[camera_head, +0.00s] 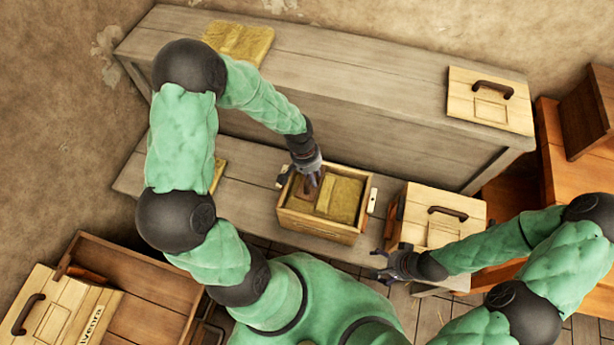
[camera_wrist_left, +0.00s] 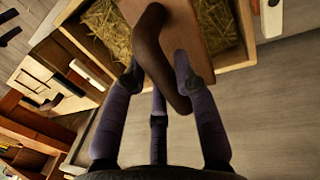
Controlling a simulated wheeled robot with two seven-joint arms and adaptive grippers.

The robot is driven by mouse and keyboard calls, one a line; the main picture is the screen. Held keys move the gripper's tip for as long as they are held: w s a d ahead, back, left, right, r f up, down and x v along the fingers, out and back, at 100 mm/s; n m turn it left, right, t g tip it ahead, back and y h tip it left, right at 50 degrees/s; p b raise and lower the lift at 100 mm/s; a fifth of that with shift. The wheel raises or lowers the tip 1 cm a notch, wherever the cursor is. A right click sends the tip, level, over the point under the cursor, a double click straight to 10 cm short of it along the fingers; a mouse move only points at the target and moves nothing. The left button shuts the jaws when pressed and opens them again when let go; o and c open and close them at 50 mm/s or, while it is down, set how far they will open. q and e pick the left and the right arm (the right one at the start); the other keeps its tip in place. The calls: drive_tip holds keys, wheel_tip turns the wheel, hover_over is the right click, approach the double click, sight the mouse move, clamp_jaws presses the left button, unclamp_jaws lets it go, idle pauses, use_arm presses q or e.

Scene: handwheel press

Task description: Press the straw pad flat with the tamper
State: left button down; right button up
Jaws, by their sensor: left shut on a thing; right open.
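An open wooden box (camera_head: 318,230) stands on the low bench, with straw (camera_head: 342,198) inside it. My left gripper (camera_head: 313,174) is over the left part of the box, its fingers shut on the tamper's curved brown handle (camera_wrist_left: 150,45). The tamper's flat wooden block (camera_wrist_left: 200,22) shows in the left wrist view, over the box opening with straw (camera_wrist_left: 108,28) beside it. The gripper and tamper hide part of the straw; I cannot tell whether the block touches it. My right gripper (camera_head: 385,266) is open and empty, near the front right of the box.
A lidded crate (camera_head: 436,216) with a dark handle stands right of the box. The higher bench (camera_head: 340,75) behind holds a straw pad (camera_head: 238,41) and a handled wooden lid (camera_head: 490,99). Another straw pad (camera_head: 218,175) lies left on the low bench. A wooden tray (camera_head: 140,270) is at lower left.

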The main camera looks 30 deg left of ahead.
use_arm(q)
drive_tip(key=shift+s+a+r, duration=0.2)
drive_tip(key=shift+s+a, duration=0.05)
drive_tip(key=shift+a, duration=0.2)
drive_tip(key=shift+s+r+n+b, duration=0.35)
drive_tip(key=shift+s+n+b, duration=0.05)
drive_tip(key=shift+s+b, duration=0.1)
drive_tip(key=shift+a+f+b, duration=0.1)
drive_tip(key=shift+f+b, duration=0.2)
drive_tip(key=shift+f, duration=0.1)
wheel_tip(320, 180, down, 8)
drive_tip(key=b, duration=0.6)
drive_tip(key=shift+f+b, duration=0.15)
drive_tip(key=shift+b, duration=0.15)
drive_tip(key=shift+f+b, duration=0.3)
drive_tip(key=shift+f, duration=0.1)
idle(0.8)
wheel_tip(320, 180, up, 10)
drive_tip(key=p, duration=0.8)
